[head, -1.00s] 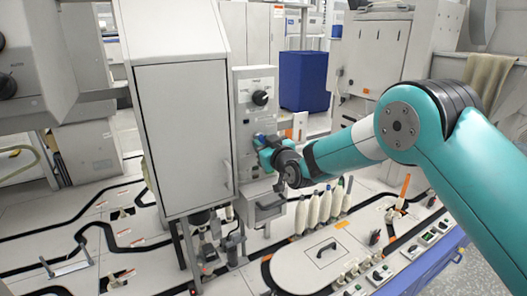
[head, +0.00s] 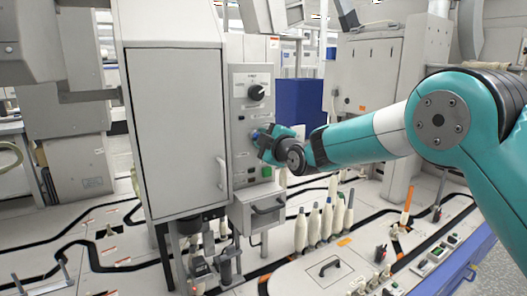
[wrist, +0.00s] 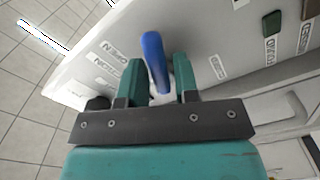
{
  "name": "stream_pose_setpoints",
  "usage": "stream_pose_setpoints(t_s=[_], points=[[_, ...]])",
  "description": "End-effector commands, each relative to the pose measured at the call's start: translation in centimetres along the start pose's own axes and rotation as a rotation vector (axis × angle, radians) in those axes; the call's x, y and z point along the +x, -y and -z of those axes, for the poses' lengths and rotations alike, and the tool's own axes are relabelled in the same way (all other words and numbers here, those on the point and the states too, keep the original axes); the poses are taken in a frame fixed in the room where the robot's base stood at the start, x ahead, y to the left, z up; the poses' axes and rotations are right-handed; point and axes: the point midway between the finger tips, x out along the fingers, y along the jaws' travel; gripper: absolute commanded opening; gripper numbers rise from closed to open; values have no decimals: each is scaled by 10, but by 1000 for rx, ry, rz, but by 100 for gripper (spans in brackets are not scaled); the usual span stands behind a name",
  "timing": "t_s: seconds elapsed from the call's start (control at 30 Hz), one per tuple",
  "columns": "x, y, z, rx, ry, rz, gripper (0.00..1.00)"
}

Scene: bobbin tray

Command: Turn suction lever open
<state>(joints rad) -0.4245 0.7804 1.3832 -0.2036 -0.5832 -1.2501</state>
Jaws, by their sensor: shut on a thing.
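The suction lever (wrist: 154,62) is a blue handle standing out from the pale control panel in the wrist view. My gripper (wrist: 159,70) has its two teal fingers on either side of the lever and is shut on it. A label reading "OPEN" is on the panel to the left of the lever, with another label below it. In the head view my gripper (head: 262,142) is at the grey control panel (head: 240,110), below a black rotary knob (head: 257,92). There my gripper mostly hides the lever.
A tall grey cabinet (head: 180,130) stands directly left of the panel. A drawer with a handle (head: 262,208) is below it. Several pale bobbins (head: 313,226) stand upright on the deck at lower right. A blue bin (head: 298,105) is behind.

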Motion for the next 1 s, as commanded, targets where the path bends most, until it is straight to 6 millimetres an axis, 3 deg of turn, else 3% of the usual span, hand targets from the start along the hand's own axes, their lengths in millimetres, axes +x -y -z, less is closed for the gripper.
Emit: stream_pose_setpoints(t_s=[0.5,1.0], points=[[0,-5,0,-367,1,-2,5],[0,-7,1,-452,1,0,5]])
